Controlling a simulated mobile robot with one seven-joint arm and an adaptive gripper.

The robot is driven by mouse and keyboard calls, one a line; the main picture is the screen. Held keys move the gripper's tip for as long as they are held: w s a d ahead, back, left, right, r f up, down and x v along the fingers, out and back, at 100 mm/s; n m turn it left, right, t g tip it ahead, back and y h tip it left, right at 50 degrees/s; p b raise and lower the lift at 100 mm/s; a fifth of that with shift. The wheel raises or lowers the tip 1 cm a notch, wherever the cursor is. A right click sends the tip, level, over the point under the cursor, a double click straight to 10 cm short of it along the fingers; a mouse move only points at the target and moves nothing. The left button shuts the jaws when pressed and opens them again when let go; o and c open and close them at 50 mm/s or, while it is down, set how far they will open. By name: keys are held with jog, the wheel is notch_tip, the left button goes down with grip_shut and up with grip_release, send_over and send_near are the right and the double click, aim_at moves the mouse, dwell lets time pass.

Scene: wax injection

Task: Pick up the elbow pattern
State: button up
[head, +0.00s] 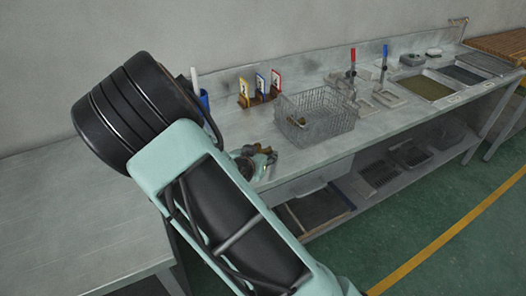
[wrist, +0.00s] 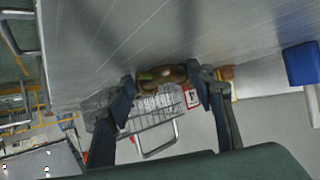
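A brown-green rounded piece, which looks like the elbow pattern (wrist: 162,74), shows between my fingertips in the wrist view, close to the grey bench top. My gripper (wrist: 163,80) has its two dark blue fingers set wide apart, one on each side of the piece. Narrow gaps seem to lie between the piece and the fingertips, and I see no clear contact. In the head view my gripper (head: 258,162) is low over the bench, left of the wire basket (head: 318,116). My arm and fingers hide most of the piece there.
The basket holds a small olive-brown item (head: 298,121). Behind it stand several coloured cards (head: 260,86) in a holder. Red and blue handled tools (head: 352,68) and trays (head: 427,87) are farther right. The left bench (head: 70,220) is clear.

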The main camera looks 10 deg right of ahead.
grip_shut()
jog(key=shift+r+p, duration=0.5)
jog(key=shift+r, duration=0.1)
notch_tip(320, 180, up, 3)
jog(key=p, duration=0.2)
jog(key=shift+s+p, duration=0.1)
jog(key=shift+p, duration=0.2)
jog(key=s+r+p, duration=0.9)
jog(key=s+p, duration=0.4)
jog(key=shift+s+d, duration=0.3)
jog(key=shift+d, duration=0.1)
